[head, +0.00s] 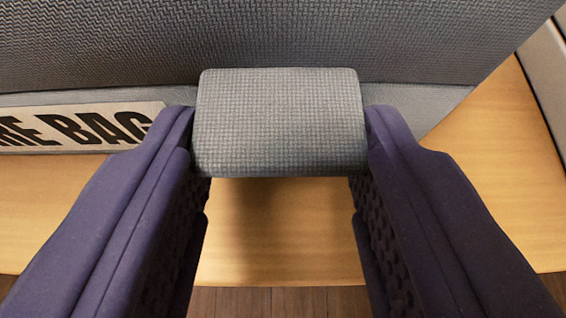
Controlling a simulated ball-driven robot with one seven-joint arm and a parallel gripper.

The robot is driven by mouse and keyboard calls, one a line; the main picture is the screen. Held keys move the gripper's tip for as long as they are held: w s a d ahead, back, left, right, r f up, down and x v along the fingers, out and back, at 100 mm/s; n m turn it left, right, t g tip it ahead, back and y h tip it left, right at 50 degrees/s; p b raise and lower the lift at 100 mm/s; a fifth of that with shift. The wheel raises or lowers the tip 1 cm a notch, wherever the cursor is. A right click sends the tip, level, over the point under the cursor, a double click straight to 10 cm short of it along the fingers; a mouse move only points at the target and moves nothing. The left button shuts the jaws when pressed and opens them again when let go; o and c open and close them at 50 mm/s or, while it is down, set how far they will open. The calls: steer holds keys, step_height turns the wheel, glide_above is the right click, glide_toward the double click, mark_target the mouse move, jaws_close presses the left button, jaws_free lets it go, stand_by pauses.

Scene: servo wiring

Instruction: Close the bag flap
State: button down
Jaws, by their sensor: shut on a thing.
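My gripper (280,140) reaches in from the bottom of the head view with two purple fingers. It is shut on a grey woven tab (280,118), one finger against each side edge. The tab lies in front of the grey woven bag (270,40), which fills the top of the view. It looks like part of the bag's flap, but where it joins is hidden behind it. A white label (80,130) with black letters, "ME BAG" in view, sits on the bag at the left. Whether the flap is open or closed cannot be told.
The bag rests on a light wooden surface (275,250), clear between and beside the fingers. Its front edge runs along the bottom, with dark floorboards (280,302) below. A grey object (548,75) stands at the right edge, apart from the bag.

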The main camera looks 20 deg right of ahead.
steer(key=c, duration=0.7)
jaws_free()
steer(key=shift+s+f, duration=0.25)
steer(key=shift+f, duration=0.15)
steer(key=shift+o, duration=0.9)
steer(key=shift+w, duration=0.35)
steer(key=shift+s+r, duration=0.1)
steer(key=shift+r, duration=0.05)
steer(key=shift+s+a+r+p, duration=0.2)
steer(key=shift+r+p, duration=0.05)
steer(key=shift+p, duration=0.1)
steer(key=p+v, duration=0.3)
steer(key=v, duration=0.4)
steer(key=shift+f, duration=0.15)
